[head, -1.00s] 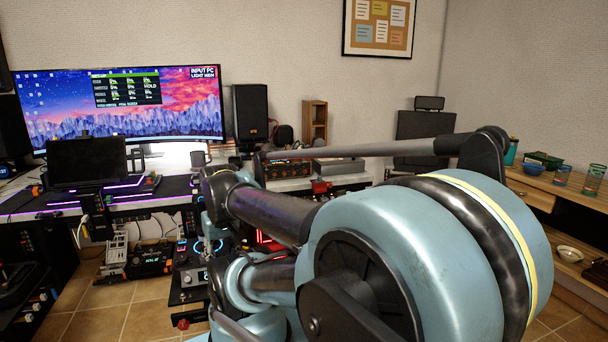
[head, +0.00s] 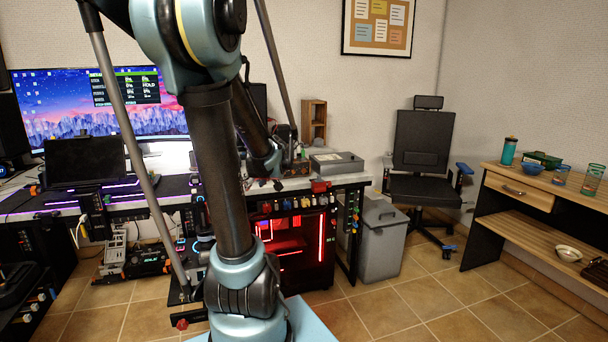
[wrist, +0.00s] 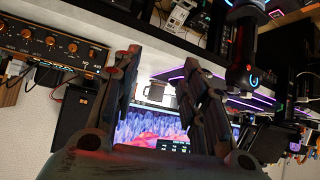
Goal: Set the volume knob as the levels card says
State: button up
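A dark unit with a row of orange-lit knobs (wrist: 50,40) shows at the upper left of the wrist view, which looks turned over. In the head view this unit (head: 299,166) is on the desk, mostly behind my arm. I cannot tell which knob is the volume knob. My gripper (wrist: 160,62) is open and empty, its two fingers apart, with the unit off to one side of them. The monitor (head: 60,110) shows a dark text panel (head: 140,88), its left part legible only in bits, with "HOLD" in it. I cannot make out a levels card for certain.
A grey box (head: 336,162) lies on the desk right of the unit. A red-lit PC case (head: 300,250) and grey bin (head: 382,240) are below. An office chair (head: 422,165) and wooden sideboard (head: 540,200) stand right. The tiled floor between is clear.

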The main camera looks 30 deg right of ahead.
jog(key=w+d+t+h, duration=0.2)
jog(key=d, duration=1.2)
jog(key=m+h, duration=0.1)
jog(key=h, duration=0.2)
send_near(304, 171)
jog(key=shift+t, duration=0.3)
jog(key=x, duration=0.7)
jog(key=shift+w+d+f, duration=0.15)
jog(key=shift+d+f, duration=0.05)
jog(key=shift+f, duration=0.2)
grip_shut()
